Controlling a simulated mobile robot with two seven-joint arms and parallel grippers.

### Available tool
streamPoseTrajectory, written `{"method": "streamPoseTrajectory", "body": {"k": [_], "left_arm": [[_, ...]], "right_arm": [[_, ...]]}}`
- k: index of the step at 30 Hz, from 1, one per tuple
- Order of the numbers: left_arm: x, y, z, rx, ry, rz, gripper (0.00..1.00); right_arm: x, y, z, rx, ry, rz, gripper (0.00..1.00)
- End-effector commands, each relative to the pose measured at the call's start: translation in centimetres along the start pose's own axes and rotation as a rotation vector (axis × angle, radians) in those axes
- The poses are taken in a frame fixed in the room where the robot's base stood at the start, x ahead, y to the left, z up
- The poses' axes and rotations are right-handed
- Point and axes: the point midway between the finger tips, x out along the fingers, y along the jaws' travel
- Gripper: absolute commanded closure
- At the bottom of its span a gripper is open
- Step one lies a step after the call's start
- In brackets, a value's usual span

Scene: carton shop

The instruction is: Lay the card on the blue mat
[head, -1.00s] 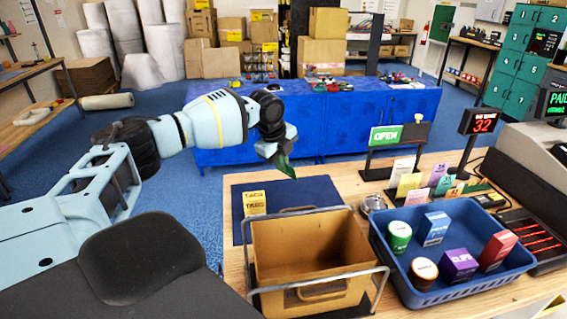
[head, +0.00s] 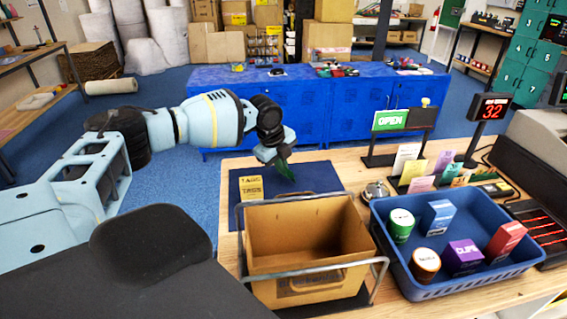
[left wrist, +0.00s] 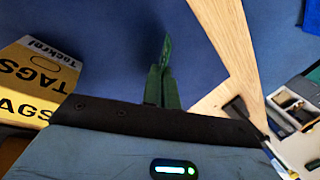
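The blue mat (head: 315,178) lies on the wooden counter behind the brown carton, and its dark surface fills much of the left wrist view (left wrist: 100,28). My left gripper (head: 281,160) is above the mat, pointing down. In the left wrist view its green fingers (left wrist: 161,88) are close together on a thin green card (left wrist: 166,48), seen nearly edge-on. The card projects past the fingertips; how far it is above the mat is hard to tell. A yellow TAGS box (head: 250,188) stands at the mat's left part. My right gripper is not in view.
The open brown carton (head: 305,276) in a metal frame stands in front of the mat. A blue tray (head: 440,288) with several small goods is at the right. A silver bell (head: 375,191), a card rack and an OPEN sign (head: 392,120) stand beyond the mat's right side.

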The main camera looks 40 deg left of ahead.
Motion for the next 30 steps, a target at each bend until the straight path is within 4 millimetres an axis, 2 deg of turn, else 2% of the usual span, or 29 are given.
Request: {"method": "streamPoseTrajectory", "body": {"k": [6, 12, 22, 30], "left_arm": [[-0.1, 0.0, 0.0, 0.0, 0.0, -0.001, 0.98], [-0.1, 0.0, 0.0, 0.0, 0.0, -0.001, 0.74], [-0.5, -0.1, 0.0, 0.0, 0.0, -0.002, 0.74], [-4.5, -0.1, 0.1, -0.001, -0.001, -0.006, 0.74]], "right_arm": [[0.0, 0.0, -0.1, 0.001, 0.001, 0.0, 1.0], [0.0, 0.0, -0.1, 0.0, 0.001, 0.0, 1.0], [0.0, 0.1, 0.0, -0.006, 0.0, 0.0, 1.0], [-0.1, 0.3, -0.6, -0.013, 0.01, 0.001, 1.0]]}}
